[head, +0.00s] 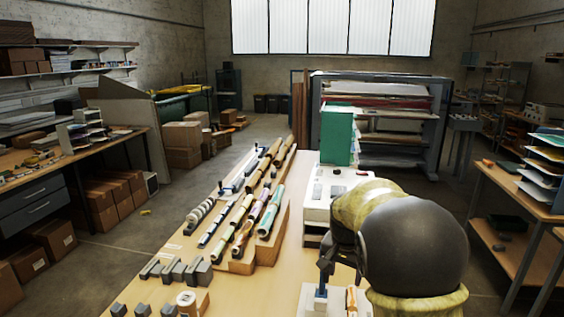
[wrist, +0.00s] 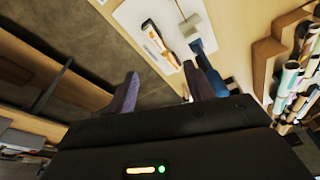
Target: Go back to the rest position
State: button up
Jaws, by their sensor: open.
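My gripper (head: 325,262) hangs low over the front right of the workbench (head: 140,290), with my arm bulking large beside it. In the wrist view my gripper (wrist: 165,82) has its two dark fingers spread wide, with nothing between them. A blue upright piece (head: 320,297) stands just below the fingers in the head view. The blue piece (wrist: 205,42) also shows close by the right finger in the wrist view; I cannot tell whether they touch. An orange-and-white tool (wrist: 160,42) lies on a white sheet (wrist: 125,15) beside it.
Printed rolls (head: 243,236) lie on a wooden rack left of my gripper. Grey blocks (head: 172,270) and a tape roll (head: 188,300) sit front left. A white machine (head: 325,188) with a green panel (head: 337,135) stands behind. A shelf table (head: 515,187) is at the right.

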jog(key=s+f+n+b, duration=0.1)
jog(key=s+f+n, duration=0.2)
jog(key=s, duration=0.8)
jog(key=s+f+n+y, duration=0.1)
jog(key=s+f+n, duration=0.2)
jog(key=s+f, duration=0.3)
jog(key=s, duration=0.4)
jog(key=shift+s+a+b, duration=0.2)
jog(key=shift+s+b, duration=0.2)
